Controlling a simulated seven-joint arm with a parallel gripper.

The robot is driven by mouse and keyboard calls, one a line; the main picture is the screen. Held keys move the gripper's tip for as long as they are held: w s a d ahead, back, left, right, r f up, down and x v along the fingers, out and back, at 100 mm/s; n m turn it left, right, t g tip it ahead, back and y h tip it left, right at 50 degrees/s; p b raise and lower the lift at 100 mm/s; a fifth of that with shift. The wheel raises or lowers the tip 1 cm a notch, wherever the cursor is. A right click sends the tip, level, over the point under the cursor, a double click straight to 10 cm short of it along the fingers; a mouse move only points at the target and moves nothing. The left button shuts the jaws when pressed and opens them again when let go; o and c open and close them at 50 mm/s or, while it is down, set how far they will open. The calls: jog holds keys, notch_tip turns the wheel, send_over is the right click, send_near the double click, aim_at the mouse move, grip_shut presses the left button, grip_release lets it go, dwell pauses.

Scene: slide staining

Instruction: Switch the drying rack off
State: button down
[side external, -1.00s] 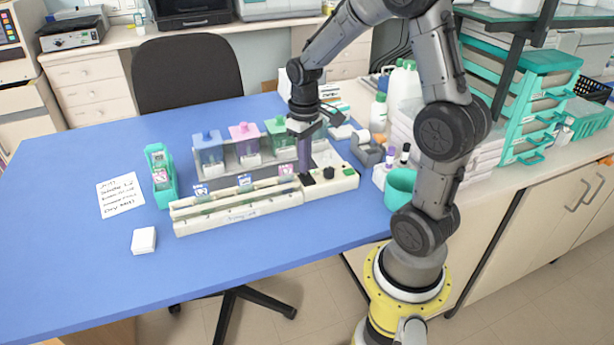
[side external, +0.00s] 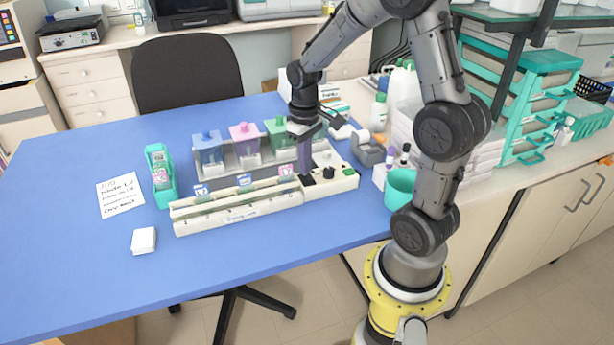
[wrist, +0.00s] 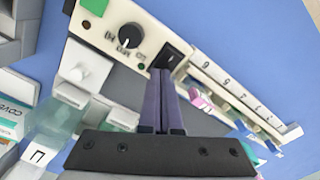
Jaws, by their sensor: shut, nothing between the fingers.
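The drying rack (side external: 232,214) is a long cream slotted box on the blue table. Its control panel, at the right end, carries a black rocker switch (wrist: 170,57), a black knob (wrist: 130,36) and a green square button (wrist: 97,6). The knob (side external: 329,172) and green button (side external: 347,170) also show in the side view. My gripper (wrist: 159,72) is shut and empty. Its purple fingers (side external: 304,172) point down, with their tips at or just above the switch. They partly cover it, so I cannot tell contact or which way the rocker is tipped.
Blue (side external: 208,146), pink (side external: 244,136) and green (side external: 279,130) staining jars stand behind the rack. Labelled slides sit along it. A teal slide holder (side external: 160,178), a note (side external: 120,195) and a white block (side external: 144,240) lie left. A teal cup (side external: 399,187) stands right. The front table is clear.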

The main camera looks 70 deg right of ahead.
notch_tip(320, 180, up, 6)
jog(key=shift+r, duration=0.25)
dwell(0.5)
jog(key=a+r+n+t, duration=0.2)
jog(key=a+r, duration=0.3)
jog(key=s+a+r+n+t, duration=0.1)
jog(key=s+a+t, duration=0.2)
jog(key=s+a, duration=0.6)
jog(key=s, duration=0.3)
jog(key=shift+s+a+r+t, duration=0.15)
jog(key=shift+a+t, duration=0.15)
jog(key=shift+a, duration=0.1)
